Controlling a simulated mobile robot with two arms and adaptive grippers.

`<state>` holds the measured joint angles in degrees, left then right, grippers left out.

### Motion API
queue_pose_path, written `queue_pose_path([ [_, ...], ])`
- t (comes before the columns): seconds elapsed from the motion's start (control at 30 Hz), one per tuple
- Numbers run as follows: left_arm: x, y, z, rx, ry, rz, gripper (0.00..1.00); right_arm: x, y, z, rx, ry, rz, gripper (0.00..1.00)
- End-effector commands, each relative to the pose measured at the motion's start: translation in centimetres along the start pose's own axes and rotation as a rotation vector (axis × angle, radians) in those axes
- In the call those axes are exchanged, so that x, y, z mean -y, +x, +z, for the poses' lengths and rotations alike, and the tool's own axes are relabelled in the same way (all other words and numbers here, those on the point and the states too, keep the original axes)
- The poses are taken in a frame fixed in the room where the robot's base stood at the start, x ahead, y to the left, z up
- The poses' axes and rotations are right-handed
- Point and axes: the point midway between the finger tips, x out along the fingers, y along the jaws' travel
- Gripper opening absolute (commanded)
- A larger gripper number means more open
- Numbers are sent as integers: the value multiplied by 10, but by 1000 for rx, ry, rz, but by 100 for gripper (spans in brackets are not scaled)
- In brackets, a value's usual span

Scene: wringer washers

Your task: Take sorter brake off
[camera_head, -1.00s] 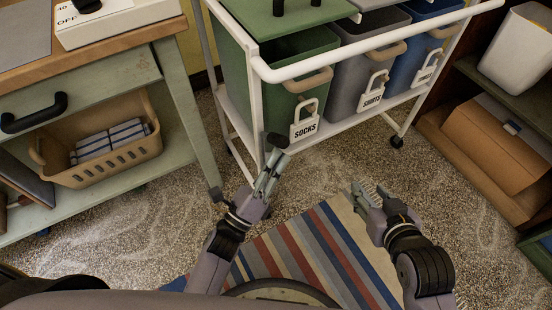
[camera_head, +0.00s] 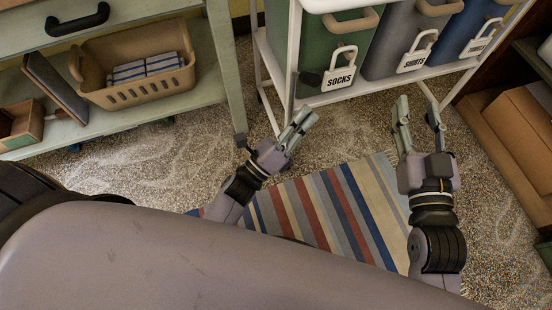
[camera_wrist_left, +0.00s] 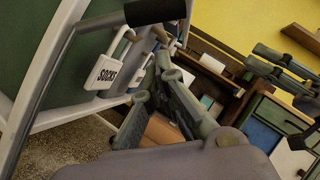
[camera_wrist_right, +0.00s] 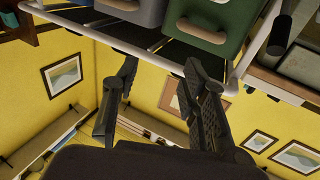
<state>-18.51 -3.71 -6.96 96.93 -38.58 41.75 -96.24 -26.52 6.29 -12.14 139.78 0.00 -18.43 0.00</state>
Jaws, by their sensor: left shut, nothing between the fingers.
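The laundry sorter is a white-framed cart (camera_head: 291,60) with green, grey and blue bins. A dark grip (camera_head: 311,79), seemingly the brake lever's end, shows by its front left post, left of the SOCKS tag (camera_head: 341,74). A black cylindrical grip on a grey bar (camera_wrist_left: 155,11) shows at the top of the left wrist view. My left gripper (camera_head: 303,118) is shut and empty, just below and in front of the dark grip, seemingly apart from it. My right gripper (camera_head: 418,104) is open and empty, in front of the sorter, below the SHIRTS tag.
A green table (camera_head: 205,95) with a tan basket (camera_head: 135,95) on its shelf stands left of the sorter. A cardboard box (camera_head: 515,115) sits on a shelf at the right. A striped rug (camera_head: 320,215) lies on the floor. Speckled floor between is clear.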

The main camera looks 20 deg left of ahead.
Motion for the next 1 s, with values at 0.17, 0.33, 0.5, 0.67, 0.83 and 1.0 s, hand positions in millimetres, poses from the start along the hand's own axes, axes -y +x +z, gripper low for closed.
queue_pose_path([
  [0.17,-3,-43,-1,-3,-1,5,0,-1,-1,4,27,0,2,40],
  [0.33,-3,-76,-1,-3,-1,3,0,-2,-1,10,56,-1,3,40],
  [0.5,-4,-95,0,-1,0,1,0,-2,-2,12,70,-1,4,40],
  [0.67,-4,-100,0,-1,1,0,0,-2,-2,13,72,-1,4,40],
  [0.83,-4,-100,0,0,0,0,0,-2,-2,13,72,-1,4,40],
  [1.0,-4,-100,0,0,0,0,0,-2,-2,13,72,-1,5,40],
])
